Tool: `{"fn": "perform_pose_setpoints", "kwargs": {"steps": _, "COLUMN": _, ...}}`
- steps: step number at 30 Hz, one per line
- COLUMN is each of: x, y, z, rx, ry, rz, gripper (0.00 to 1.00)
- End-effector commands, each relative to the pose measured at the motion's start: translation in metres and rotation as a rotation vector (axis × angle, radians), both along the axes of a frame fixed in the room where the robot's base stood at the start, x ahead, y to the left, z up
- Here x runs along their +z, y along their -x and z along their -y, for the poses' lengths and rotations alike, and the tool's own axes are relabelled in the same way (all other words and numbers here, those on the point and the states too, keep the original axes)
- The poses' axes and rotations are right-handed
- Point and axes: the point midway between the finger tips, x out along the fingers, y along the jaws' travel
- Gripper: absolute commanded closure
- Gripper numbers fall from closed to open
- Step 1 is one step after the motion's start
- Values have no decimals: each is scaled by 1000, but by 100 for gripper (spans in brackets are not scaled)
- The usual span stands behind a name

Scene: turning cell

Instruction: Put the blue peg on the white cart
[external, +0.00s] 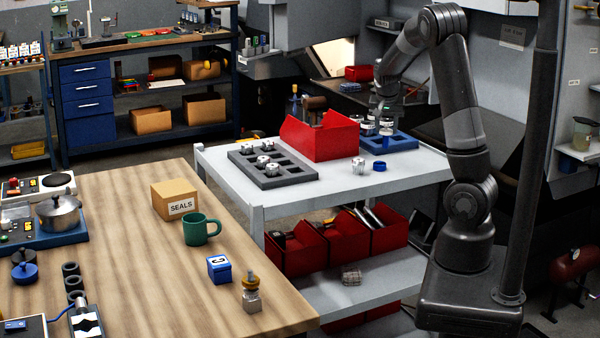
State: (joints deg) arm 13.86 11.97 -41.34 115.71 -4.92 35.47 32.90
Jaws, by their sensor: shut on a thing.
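The white cart (330,188) stands in the middle, with a light top and lower shelves. My gripper (387,116) is over the far right part of its top, above a blue tray (405,144). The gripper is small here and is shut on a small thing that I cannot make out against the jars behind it. I cannot tell whether this is the blue peg. A short blue round piece (380,168) sits on the cart top in front of the tray, apart from the gripper.
A red bin (322,140) and a grey tray (248,170) with several white parts are on the cart top. A white part (358,165) lies near the blue round piece. The cart's front right top is clear. A wooden bench (130,225) is at the left.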

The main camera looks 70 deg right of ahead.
Motion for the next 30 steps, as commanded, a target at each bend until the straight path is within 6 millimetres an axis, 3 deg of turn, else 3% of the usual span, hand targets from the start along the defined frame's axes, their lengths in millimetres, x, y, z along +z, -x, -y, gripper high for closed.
{"fn": "perform_pose_setpoints", "kwargs": {"steps": 10, "x": -39, "y": -1, "z": 0, "rx": -1, "ry": -1, "rz": -2, "gripper": 88}}
{"fn": "perform_pose_setpoints", "kwargs": {"steps": 21, "x": -44, "y": -1, "z": 0, "rx": 0, "ry": -1, "rz": -1, "gripper": 88}}
{"fn": "perform_pose_setpoints", "kwargs": {"steps": 22, "x": -44, "y": -1, "z": 0, "rx": 0, "ry": -1, "rz": -1, "gripper": 58}}
{"fn": "perform_pose_setpoints", "kwargs": {"steps": 30, "x": -43, "y": -1, "z": 0, "rx": 0, "ry": -1, "rz": 0, "gripper": 38}}
